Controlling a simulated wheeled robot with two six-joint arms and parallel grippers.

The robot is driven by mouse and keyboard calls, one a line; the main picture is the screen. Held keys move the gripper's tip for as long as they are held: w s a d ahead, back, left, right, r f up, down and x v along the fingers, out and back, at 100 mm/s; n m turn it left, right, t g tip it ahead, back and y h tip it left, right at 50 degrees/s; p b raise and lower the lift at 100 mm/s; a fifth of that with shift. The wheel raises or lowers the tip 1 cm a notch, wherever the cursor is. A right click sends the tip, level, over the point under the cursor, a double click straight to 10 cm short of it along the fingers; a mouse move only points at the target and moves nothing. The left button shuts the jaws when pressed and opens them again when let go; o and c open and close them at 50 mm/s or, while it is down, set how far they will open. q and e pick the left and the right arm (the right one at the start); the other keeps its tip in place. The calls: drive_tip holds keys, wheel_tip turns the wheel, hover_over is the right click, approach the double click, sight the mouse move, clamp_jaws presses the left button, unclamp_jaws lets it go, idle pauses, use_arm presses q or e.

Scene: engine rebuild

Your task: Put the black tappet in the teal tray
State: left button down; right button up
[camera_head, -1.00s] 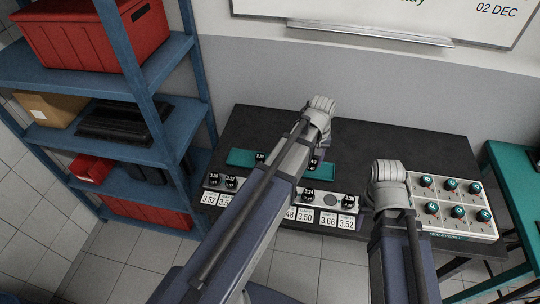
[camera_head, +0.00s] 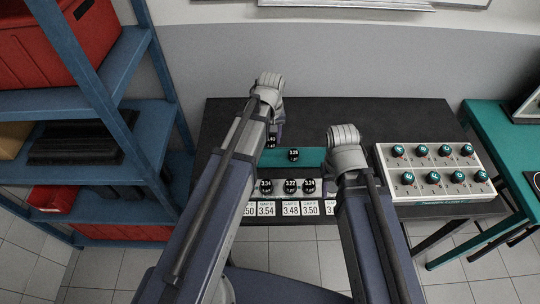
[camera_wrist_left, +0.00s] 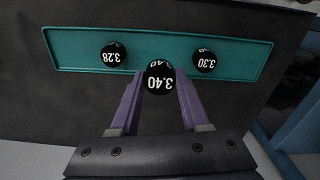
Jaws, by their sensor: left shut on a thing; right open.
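My left gripper (camera_wrist_left: 160,98) is shut on a black tappet marked 3.40 (camera_wrist_left: 158,82), which shows in front of the teal tray (camera_wrist_left: 80,37) in the left wrist view. It overlaps the tray's long edge midway along; I cannot tell whether it touches the tray. Black tappets marked 3.28 (camera_wrist_left: 113,54) and 3.30 (camera_wrist_left: 204,61) stand in the tray on either side. In the head view the held tappet (camera_head: 271,142) shows beside my left wrist, and the arm hides the tray's left part. My right gripper (camera_head: 328,186) is open; its fingers are mostly hidden under the wrist.
A pale rack (camera_head: 250,190) with several black tappets and number cards lies along the table's front. A white box with teal-topped pieces (camera_head: 437,172) stands at the right. A blue shelf (camera_head: 90,140) is at the left. The dark table behind the tray is clear.

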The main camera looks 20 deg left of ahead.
sight(271, 158)
use_arm(q)
drive_tip(key=shift+f+b, duration=3.2)
drive_tip(key=shift+f, duration=0.55)
use_arm(e)
drive_tip(key=shift+f, duration=3.8)
use_arm(q)
drive_tip(key=shift+r, duration=0.15)
use_arm(e)
drive_tip(key=shift+d+r, duration=0.1)
drive_tip(key=shift+r, duration=0.05)
use_arm(q)
drive_tip(key=c, duration=0.8)
unclamp_jaws()
drive_tip(key=shift+f, duration=0.25)
drive_tip(key=shift+c, duration=0.2)
use_arm(e)
drive_tip(key=shift+f, duration=0.2)
use_arm(q)
drive_tip(key=o, duration=0.5)
drive_tip(key=shift+r, duration=0.1)
drive_tip(key=shift+c, duration=0.2)
use_arm(e)
drive_tip(key=shift+r, duration=0.1)
